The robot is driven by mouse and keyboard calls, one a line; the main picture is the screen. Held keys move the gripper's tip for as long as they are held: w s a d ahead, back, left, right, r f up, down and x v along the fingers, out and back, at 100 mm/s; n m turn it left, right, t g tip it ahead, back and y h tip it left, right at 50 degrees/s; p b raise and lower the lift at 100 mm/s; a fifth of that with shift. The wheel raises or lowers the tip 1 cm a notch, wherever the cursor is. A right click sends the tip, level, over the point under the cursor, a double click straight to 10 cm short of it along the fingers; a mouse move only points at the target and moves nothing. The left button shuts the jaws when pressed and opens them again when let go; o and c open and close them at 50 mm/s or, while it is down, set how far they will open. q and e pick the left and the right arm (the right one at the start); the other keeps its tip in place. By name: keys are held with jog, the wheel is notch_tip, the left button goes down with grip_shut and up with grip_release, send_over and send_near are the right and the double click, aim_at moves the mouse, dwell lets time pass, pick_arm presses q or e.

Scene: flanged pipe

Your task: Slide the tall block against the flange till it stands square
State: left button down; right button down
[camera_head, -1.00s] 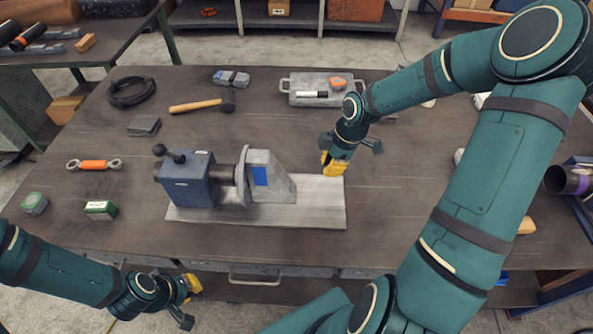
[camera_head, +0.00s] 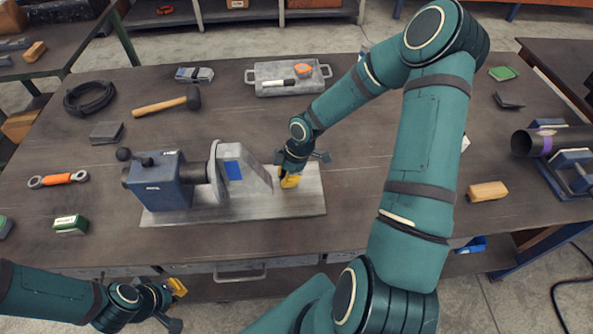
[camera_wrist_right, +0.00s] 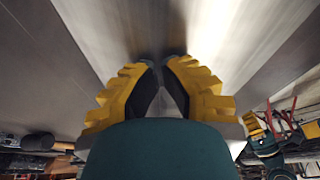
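The tall block (camera_head: 243,175) is grey and wedge-shaped, with a blue patch on its side. It stands on a pale metal plate (camera_head: 300,205), just right of the round flange (camera_head: 214,175). I cannot tell whether its face lies flat on the flange or at a slight angle. My right gripper (camera_head: 288,181) points down over the plate, close to the block's low right end. In the right wrist view its yellow fingers (camera_wrist_right: 160,60) have their dark tips together, with nothing clearly held. My left gripper (camera_head: 178,290) hangs at the table's front edge, far from the block; its opening is unclear.
A blue pipe holder (camera_head: 160,183) with a black knob stands left of the flange. A hammer (camera_head: 170,103), a grey tray (camera_head: 288,78), a black cable coil (camera_head: 88,97) and an orange-handled wrench (camera_head: 58,180) lie around. The plate's right end is bare.

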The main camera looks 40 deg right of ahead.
aim_at(275, 184)
jog(key=shift+w+a, duration=0.35)
jog(key=shift+a, duration=0.5)
jog(key=shift+w+a+b, duration=0.3)
jog(key=shift+a+b, duration=0.1)
jog(key=shift+a, duration=0.3)
jog(key=shift+a+r, duration=0.1)
jog(key=shift+a, duration=0.1)
jog(key=shift+w+d+r, duration=0.1)
jog(key=shift+d+r, duration=0.05)
jog(key=shift+r, duration=0.3)
jog(key=v, duration=1.1)
jog(key=shift+d, duration=0.35)
